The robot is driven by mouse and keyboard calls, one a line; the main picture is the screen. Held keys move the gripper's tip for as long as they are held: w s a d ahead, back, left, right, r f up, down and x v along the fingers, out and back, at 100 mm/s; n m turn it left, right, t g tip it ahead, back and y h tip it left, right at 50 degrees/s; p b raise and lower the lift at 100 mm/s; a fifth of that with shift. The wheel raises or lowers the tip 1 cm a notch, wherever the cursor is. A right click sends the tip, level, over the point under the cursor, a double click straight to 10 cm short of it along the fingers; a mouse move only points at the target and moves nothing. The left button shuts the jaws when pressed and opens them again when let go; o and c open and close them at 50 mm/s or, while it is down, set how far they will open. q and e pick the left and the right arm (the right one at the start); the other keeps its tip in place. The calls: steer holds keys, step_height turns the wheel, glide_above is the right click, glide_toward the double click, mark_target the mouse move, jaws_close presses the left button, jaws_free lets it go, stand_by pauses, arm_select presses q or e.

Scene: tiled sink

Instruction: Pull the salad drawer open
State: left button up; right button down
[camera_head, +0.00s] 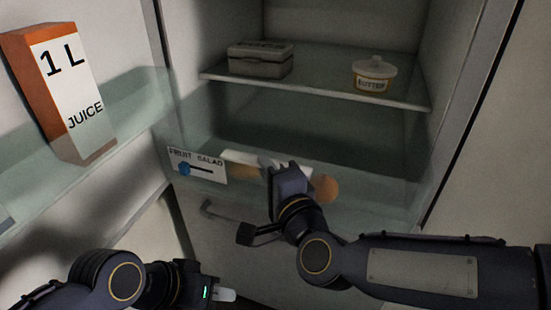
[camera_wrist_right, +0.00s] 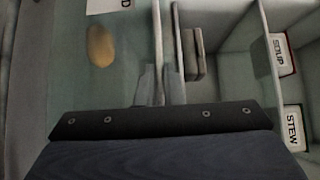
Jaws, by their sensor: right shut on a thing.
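The salad drawer (camera_head: 385,200) is a greenish see-through drawer low in the fridge, with a label reading FRUIT SALAD (camera_head: 197,165) and a blue slider on its front. Its front sits beneath the glass shelf. My right gripper (camera_head: 272,168) is at the drawer's upper front, right of the label. In the right wrist view the fingers (camera_wrist_right: 152,88) are shut on a thin rim (camera_wrist_right: 158,35) of the drawer. A brownish round item (camera_wrist_right: 101,45) shows through the clear panel. My left gripper (camera_head: 222,295) is low in the head view, away from the drawer; its jaw gap is unclear.
A glass shelf (camera_head: 320,88) above holds a grey box (camera_head: 260,62) and a butter pot (camera_head: 374,75). A juice carton (camera_head: 65,90) stands in the door shelf at left. Boxes labelled SOUP (camera_wrist_right: 284,54) and STEW (camera_wrist_right: 294,126) show in the wrist view.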

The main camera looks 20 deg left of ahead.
steer(key=shift+s, duration=0.65)
steer(key=c, duration=1.6)
jaws_free()
steer(key=shift+o, duration=0.2)
steer(key=v, duration=0.7)
steer(key=shift+s+d+p, duration=0.2)
steer(key=shift+s+p, duration=0.1)
steer(key=shift+p, duration=0.1)
